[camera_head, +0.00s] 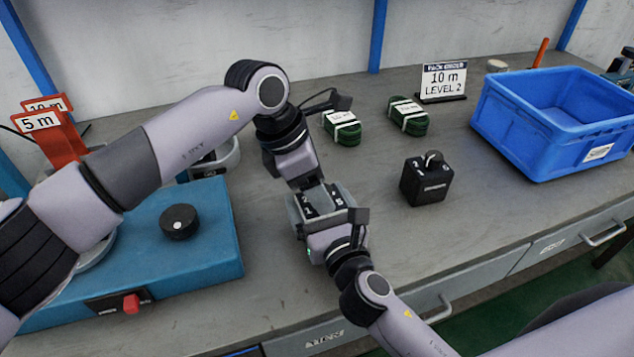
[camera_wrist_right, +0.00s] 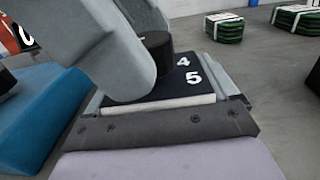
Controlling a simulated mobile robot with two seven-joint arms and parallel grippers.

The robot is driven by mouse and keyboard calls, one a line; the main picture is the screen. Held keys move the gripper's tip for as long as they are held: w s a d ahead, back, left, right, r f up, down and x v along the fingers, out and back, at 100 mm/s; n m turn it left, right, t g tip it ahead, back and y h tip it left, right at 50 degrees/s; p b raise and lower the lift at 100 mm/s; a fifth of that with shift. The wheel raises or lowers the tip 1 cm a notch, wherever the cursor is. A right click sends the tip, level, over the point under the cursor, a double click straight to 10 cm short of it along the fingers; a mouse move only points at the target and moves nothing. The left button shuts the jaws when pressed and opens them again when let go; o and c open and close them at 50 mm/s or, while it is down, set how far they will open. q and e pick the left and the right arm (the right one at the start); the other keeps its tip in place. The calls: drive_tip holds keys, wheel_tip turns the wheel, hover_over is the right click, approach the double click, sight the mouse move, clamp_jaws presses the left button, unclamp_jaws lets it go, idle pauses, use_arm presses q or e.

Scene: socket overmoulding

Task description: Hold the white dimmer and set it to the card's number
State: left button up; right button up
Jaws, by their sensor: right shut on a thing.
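The white dimmer (camera_wrist_right: 160,103) shows as a pale edge under a dark dial face, with the numbers 4 and 5 visible. In the head view its dark face (camera_head: 318,203) is partly covered by both grippers. My right gripper (camera_head: 326,213) is shut on the dimmer. My left gripper (camera_head: 310,193) is above the face. In the wrist view its fingers (camera_wrist_right: 140,45) are at the black knob (camera_wrist_right: 158,52), one in front and one behind; whether they grip it cannot be told. The knob's pointer is hidden. The card (camera_head: 443,82) reads "10 m" and "LEVEL 2".
A black dimmer (camera_head: 427,181) stands on the grey bench to the right. Two green cable bundles (camera_head: 342,128) (camera_head: 408,116) lie behind. A blue crate (camera_head: 545,150) is at right. A blue machine (camera_head: 215,255) and red stands with length signs (camera_head: 65,135) are at left.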

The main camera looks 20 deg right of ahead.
use_arm(q)
drive_tip(key=c, duration=1)
drive_tip(key=shift+o, duration=0.2)
drive_tip(key=shift+w+m+g+y, duration=0.2)
drive_tip(key=shift+m+g, duration=0.35)
drive_tip(key=shift+m, duration=0.95)
drive_tip(key=shift+w+m+g+y, duration=0.15)
drive_tip(key=shift+m+g, duration=0.4)
drive_tip(key=shift+m, duration=0.95)
drive_tip(key=shift+s, duration=0.1)
drive_tip(key=o, duration=1.1)
drive_tip(key=shift+c, duration=0.2)
drive_tip(key=v, duration=1.2)
